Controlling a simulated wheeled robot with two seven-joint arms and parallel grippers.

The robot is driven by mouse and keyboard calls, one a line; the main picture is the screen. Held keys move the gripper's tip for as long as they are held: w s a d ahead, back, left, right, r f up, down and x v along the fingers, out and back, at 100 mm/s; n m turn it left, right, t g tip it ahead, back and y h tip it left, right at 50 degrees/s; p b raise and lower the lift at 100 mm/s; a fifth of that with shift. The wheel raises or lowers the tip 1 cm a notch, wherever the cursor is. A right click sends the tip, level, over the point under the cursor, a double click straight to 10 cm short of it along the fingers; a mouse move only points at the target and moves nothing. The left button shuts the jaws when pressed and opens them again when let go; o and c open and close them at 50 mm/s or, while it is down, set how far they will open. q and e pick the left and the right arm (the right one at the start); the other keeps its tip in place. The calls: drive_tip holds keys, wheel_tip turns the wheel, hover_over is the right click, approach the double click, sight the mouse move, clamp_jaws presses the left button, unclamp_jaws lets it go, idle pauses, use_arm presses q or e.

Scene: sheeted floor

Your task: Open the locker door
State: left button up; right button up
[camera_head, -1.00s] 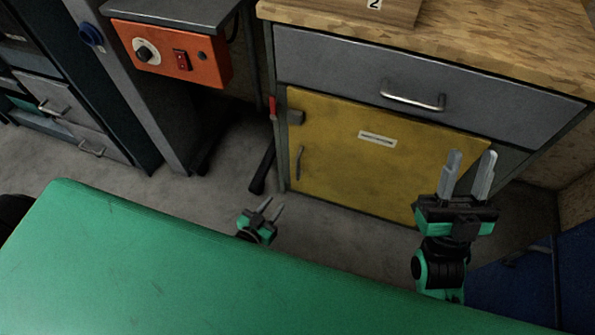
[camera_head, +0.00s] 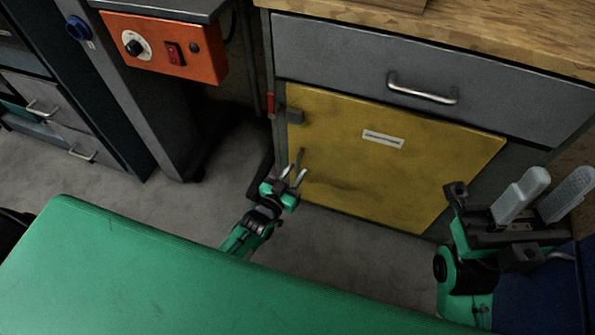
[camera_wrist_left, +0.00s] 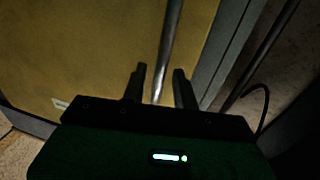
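The yellow locker door (camera_head: 385,165) is shut in the workbench cabinet, under a grey drawer. Its thin vertical metal handle (camera_head: 299,160) is near the left edge of the door. My left gripper (camera_head: 295,177) is open at the lower end of the handle. In the left wrist view the handle (camera_wrist_left: 166,50) runs down between the two open fingers of the left gripper (camera_wrist_left: 160,85); whether they touch it cannot be told. My right gripper (camera_head: 543,200) is open and empty at the right, in front of the cabinet's right side.
The grey drawer (camera_head: 420,75) has a bar handle (camera_head: 422,90). An orange control box (camera_head: 165,47) is at upper left. The grey floor (camera_head: 330,240) before the door is clear.

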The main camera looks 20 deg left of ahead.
use_arm(q)
drive_tip(key=shift+x, duration=0.95)
clamp_jaws()
